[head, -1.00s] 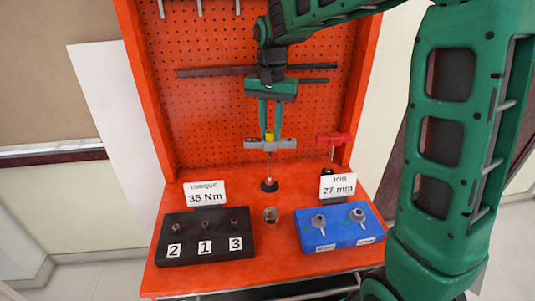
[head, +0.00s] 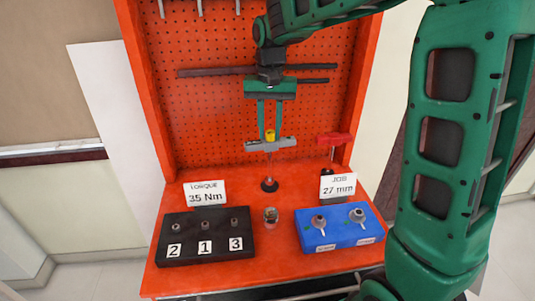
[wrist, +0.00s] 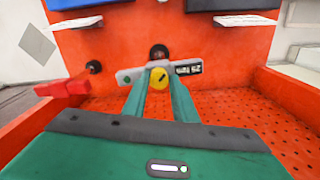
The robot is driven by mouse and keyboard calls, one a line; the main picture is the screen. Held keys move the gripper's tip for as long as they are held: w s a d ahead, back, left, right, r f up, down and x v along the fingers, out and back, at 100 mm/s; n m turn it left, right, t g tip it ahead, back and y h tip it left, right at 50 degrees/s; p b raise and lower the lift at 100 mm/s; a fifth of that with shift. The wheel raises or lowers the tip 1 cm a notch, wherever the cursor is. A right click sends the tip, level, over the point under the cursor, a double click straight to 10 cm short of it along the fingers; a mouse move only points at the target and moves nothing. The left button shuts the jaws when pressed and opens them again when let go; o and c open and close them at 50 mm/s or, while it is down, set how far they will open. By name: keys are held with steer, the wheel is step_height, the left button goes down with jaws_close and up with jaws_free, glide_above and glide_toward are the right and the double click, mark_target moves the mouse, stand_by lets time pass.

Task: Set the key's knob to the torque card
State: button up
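The key (head: 284,143) stands upright at the bench's middle, its shaft running down to a round black base (head: 269,185). It has a grey crossbar with a yellow knob (head: 270,135) on top. The torque card (head: 205,193) reads 35 Nm.
A black block (head: 205,250) with sockets labelled 2, 1, 3 is at front left. A blue block (head: 340,238) with two sockets is at front right, below the job card (head: 338,187), 27 mm. A small cup (head: 270,216) stands between them. A red-handled tool (head: 333,139) stands right.

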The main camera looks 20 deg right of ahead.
steer(key=n, duration=0.4)
steer(key=shift+s+f+n, duration=0.25)
steer(key=shift+f+n, duration=0.05)
steer(key=shift+f, duration=0.05)
steer(key=n, duration=0.4)
steer(key=shift+d, duration=0.1)
steer(key=c, duration=0.3)
steer(key=shift+w, duration=0.1)
